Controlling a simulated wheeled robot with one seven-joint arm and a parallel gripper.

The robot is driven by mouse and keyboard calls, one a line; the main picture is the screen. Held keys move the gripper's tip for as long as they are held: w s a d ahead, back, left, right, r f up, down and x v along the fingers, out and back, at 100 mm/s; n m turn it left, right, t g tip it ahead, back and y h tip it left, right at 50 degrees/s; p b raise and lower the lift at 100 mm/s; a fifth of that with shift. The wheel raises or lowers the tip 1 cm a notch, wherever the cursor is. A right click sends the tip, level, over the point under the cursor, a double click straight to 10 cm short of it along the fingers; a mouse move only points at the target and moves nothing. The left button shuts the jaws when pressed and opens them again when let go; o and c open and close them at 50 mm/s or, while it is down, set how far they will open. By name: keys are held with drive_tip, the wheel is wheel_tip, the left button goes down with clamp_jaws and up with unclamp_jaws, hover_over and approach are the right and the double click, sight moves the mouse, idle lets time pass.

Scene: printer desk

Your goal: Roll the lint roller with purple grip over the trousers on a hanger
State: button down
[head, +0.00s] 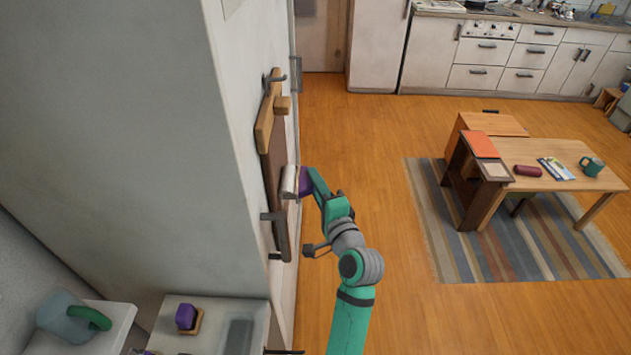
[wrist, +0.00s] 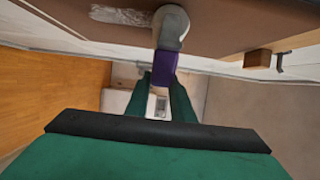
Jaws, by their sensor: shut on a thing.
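The brown trousers (head: 273,160) hang on a wooden hanger (head: 263,122) against the side of the pale wall. They also fill the top of the wrist view (wrist: 230,22), where a pale whitish patch (wrist: 118,16) marks their surface. The lint roller has a white head (head: 288,181) and a purple grip (head: 305,181). My gripper (head: 311,180) is shut on the purple grip. In the wrist view the roller head (wrist: 171,26) appears to touch the trousers, just right of the pale patch, and the grip (wrist: 165,68) runs down between my fingers.
A metal hook (head: 272,79) holds up the hanger end, and a bracket (head: 271,216) juts out lower down.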

drive_tip(key=shift+f, duration=1)
drive_tip(key=shift+f, duration=0.1)
drive_tip(key=shift+f, duration=1)
drive_tip(key=shift+f, duration=1.05)
drive_tip(key=shift+a+f, duration=0.1)
drive_tip(key=shift+f, duration=1.05)
